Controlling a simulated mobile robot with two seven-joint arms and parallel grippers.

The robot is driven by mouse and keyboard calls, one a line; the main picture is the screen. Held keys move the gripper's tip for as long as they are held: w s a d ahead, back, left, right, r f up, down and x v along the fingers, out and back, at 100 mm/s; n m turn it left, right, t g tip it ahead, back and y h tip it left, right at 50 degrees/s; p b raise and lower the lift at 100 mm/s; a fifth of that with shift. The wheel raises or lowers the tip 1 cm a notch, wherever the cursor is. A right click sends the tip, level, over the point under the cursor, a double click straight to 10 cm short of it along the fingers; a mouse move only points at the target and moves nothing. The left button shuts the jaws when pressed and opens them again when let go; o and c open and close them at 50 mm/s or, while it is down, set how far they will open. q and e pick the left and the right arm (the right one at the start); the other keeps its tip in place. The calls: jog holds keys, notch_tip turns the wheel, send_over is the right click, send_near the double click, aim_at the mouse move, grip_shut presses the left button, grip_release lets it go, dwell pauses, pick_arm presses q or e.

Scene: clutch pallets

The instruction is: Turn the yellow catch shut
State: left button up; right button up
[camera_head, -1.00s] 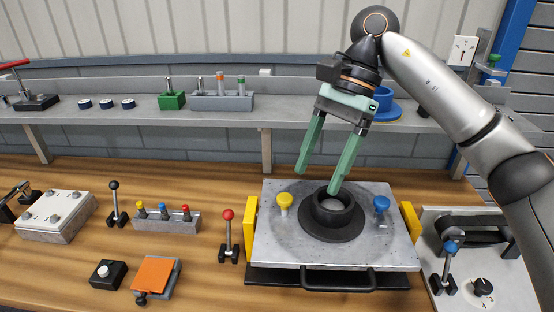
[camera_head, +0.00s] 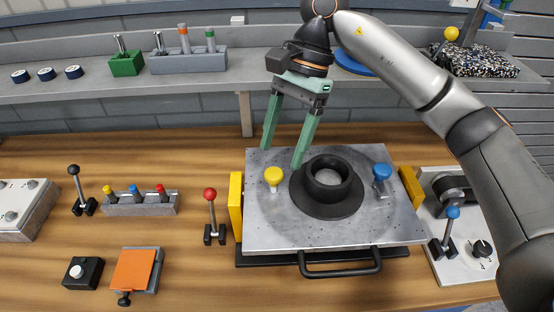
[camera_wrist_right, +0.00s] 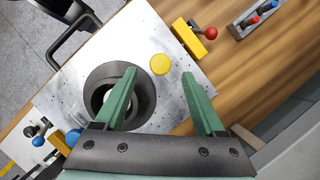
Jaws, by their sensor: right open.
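The yellow catch (camera_head: 273,177) is a round-topped knob on the left part of the grey metal plate (camera_head: 270,222). In the right wrist view the yellow catch (camera_wrist_right: 160,64) shows as a yellow disc beyond the gap between the fingers. A blue catch (camera_head: 382,174) stands on the right part of the plate. A black ring-shaped hub (camera_head: 330,190) sits between the two catches. My right gripper (camera_head: 282,157) has green fingers, open and empty, above the plate's far edge, behind the yellow catch. It also shows in the right wrist view (camera_wrist_right: 161,82). My left gripper is out of view.
Yellow blocks (camera_head: 236,205) flank the plate, and a black handle (camera_head: 341,265) juts from its front. A red-knobbed lever (camera_head: 211,215) stands just left. A blue-knobbed lever (camera_head: 450,230) stands right. Wood lies bare behind the levers at left.

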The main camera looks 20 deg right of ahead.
aim_at(274, 172)
jog(key=shift+x, duration=2)
jog(key=shift+c, duration=0.4)
grip_shut()
